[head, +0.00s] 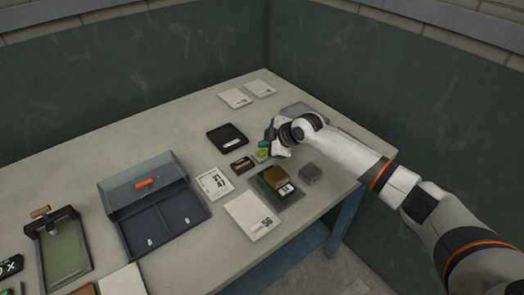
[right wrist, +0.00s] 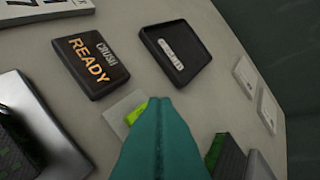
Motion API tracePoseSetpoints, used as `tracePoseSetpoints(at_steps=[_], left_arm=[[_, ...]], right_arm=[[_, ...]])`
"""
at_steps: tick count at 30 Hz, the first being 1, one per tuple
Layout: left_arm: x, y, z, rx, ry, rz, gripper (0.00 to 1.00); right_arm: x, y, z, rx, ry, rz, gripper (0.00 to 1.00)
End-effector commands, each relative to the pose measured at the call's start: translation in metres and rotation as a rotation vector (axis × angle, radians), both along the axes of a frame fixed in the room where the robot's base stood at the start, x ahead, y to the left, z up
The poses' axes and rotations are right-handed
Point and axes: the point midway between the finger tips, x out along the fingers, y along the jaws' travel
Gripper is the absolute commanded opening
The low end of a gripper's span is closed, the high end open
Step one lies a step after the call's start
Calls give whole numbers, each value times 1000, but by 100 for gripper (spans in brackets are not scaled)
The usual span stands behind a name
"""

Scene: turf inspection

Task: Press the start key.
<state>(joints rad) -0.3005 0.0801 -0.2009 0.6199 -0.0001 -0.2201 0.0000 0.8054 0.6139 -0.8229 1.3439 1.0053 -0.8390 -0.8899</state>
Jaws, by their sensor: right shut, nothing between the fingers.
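A bright green key (head: 262,153), likely the start key, sits on a small pale plate on the table. In the right wrist view the green key (right wrist: 133,114) shows just left of my fingertips, partly hidden by them. My right gripper (head: 268,144) has teal fingers, shut together with nothing between them. In the right wrist view the gripper (right wrist: 160,105) points down over the key's right side; whether it touches the key I cannot tell. A dark display (right wrist: 90,62) beside the key reads "CRUSH READY"; it also shows in the head view (head: 243,164). My left gripper is not in view.
A black tray (head: 227,138) lies behind the display. Number cards and a grey toolbox (head: 145,190) lie left.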

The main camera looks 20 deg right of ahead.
Motion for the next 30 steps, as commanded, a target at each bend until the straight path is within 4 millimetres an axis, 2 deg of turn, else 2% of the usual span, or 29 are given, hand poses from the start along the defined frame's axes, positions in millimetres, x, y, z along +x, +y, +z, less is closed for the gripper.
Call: tracePoseSetpoints(at_steps=[30], left_arm=[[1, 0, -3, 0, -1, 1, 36]], right_arm=[[0, 0, -8, 0, 0, 0, 0]])
